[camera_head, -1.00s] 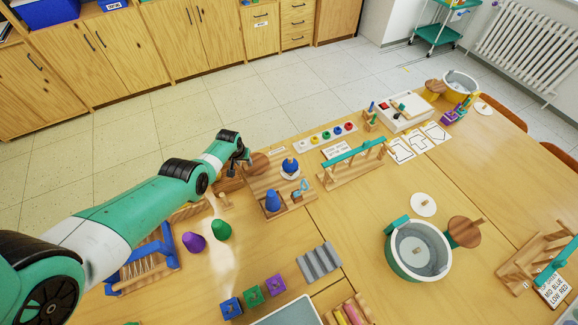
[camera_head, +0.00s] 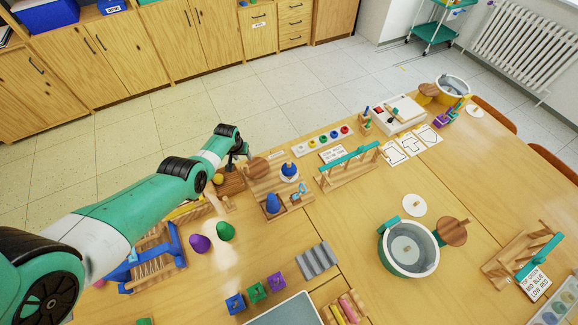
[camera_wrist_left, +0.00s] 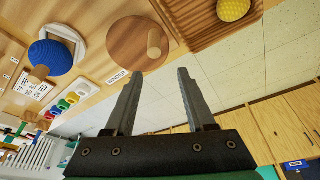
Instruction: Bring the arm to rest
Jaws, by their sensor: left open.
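My left arm comes in from the left in the head view, and its gripper (camera_head: 238,156) is over the far edge of the table, beside a wooden stand with a round wooden disc (camera_head: 258,167). In the left wrist view the two fingers of the gripper (camera_wrist_left: 156,92) are apart with nothing between them. The disc (camera_wrist_left: 135,42) shows just beyond the fingertips there, apart from them as far as I can tell. A blue ball-like piece (camera_wrist_left: 50,57) on a white square base lies to the left. My right gripper is not in view.
A yellow ball (camera_wrist_left: 232,9) lies in a slatted wooden tray (camera_wrist_left: 200,28) near the gripper. Purple (camera_head: 200,243) and green (camera_head: 225,232) cones and a blue frame (camera_head: 178,247) stand below my arm. Open floor lies beyond the table.

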